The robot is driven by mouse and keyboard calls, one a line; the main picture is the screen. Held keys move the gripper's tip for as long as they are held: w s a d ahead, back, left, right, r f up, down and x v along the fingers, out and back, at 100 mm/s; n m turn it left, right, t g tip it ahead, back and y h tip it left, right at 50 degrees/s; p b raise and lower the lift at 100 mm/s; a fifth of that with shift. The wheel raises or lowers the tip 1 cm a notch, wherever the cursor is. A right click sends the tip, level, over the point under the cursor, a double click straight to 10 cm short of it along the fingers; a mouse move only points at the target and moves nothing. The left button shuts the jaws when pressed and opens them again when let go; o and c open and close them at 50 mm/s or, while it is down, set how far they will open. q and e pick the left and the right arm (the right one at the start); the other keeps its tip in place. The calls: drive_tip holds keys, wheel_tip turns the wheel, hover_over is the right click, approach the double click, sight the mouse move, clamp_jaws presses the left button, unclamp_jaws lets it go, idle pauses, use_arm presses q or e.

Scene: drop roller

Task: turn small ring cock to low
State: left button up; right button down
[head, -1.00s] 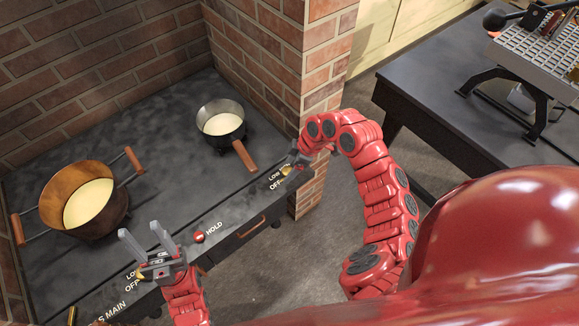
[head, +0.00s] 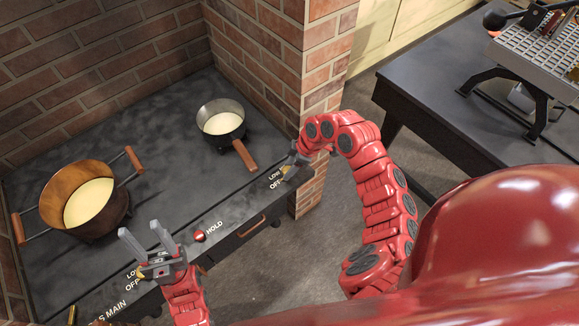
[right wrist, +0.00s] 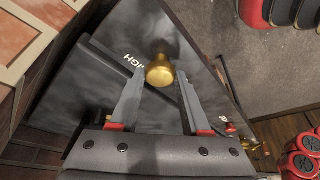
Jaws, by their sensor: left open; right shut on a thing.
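The brass small ring cock (head: 286,172) is at the right end of the stove's front edge, beside LOW and OFF labels. Its golden knob (right wrist: 160,72) shows between the fingertips in the right wrist view, with part of the HIGH label beside it. My right gripper (head: 292,163) is shut on this cock and hides part of it in the head view. Which mark the cock points to cannot be made out. My left gripper (head: 143,235) is open and empty, over the front edge near another set of LOW and OFF labels.
A saucepan (head: 221,117) with pale contents stands at the back right, its wooden handle pointing toward the right cock. A large copper pot (head: 62,190) stands at the left. A red HOLD button (head: 199,236) lies between the grippers. A brick wall (head: 325,60) rises close behind my right gripper.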

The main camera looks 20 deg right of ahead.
drive_tip(key=shift+m, duration=0.3)
drive_tip(key=m, duration=0.1)
drive_tip(key=m+t+p, duration=0.1)
drive_tip(key=shift+s+r+m+h+p, duration=0.1)
drive_tip(key=shift+r+m+h+p, duration=0.1)
drive_tip(key=shift+m+h+p, duration=0.15)
drive_tip(key=shift+a+m+t+h+p, duration=0.1)
drive_tip(key=shift+m+t+h+p, duration=0.35)
drive_tip(key=shift+m, duration=0.8)
drive_tip(key=shift+s+f+m+h, duration=0.15)
drive_tip(key=shift+m+h, duration=0.25)
drive_tip(key=shift+m, duration=0.7)
drive_tip(key=shift+a+m+t+h, duration=0.1)
drive_tip(key=shift+m+t+h, duration=0.2)
drive_tip(key=shift+m, duration=0.6)
drive_tip(key=shift+c, duration=1.8)
unclamp_jaws()
